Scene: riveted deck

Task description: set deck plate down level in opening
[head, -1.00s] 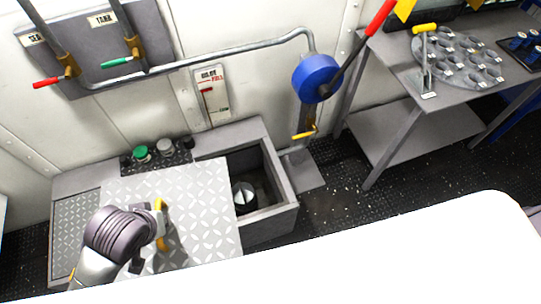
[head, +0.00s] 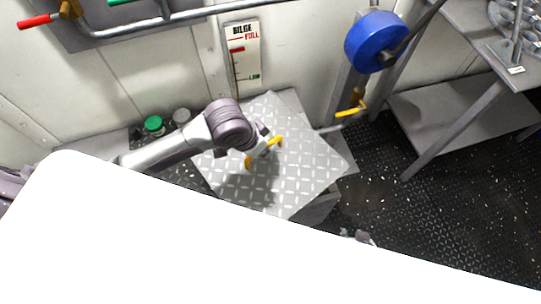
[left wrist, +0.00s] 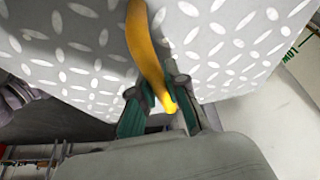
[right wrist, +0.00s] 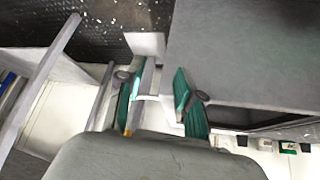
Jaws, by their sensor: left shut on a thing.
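The deck plate (head: 310,165) is a grey square sheet with a raised tread pattern and a yellow handle (head: 278,142). My left gripper (head: 262,150) is shut on this handle, which also shows between its fingers in the left wrist view (left wrist: 146,45). The plate is over the grey box (head: 318,207) and looks turned relative to its edges. It hides the opening, and I cannot tell whether it is level or touches the rim. My right gripper (right wrist: 158,100) has its fingers apart with nothing clearly held. Only a small part of it shows in the head view (head: 358,237).
Green (head: 153,124) and grey (head: 181,115) knobs stand left of the plate. A bilge gauge (head: 243,52) is on the wall behind. A blue wheel (head: 374,41) and yellow-handled lever (head: 349,110) are at right. Dark floor (head: 420,215) is clear below the bench (head: 440,110).

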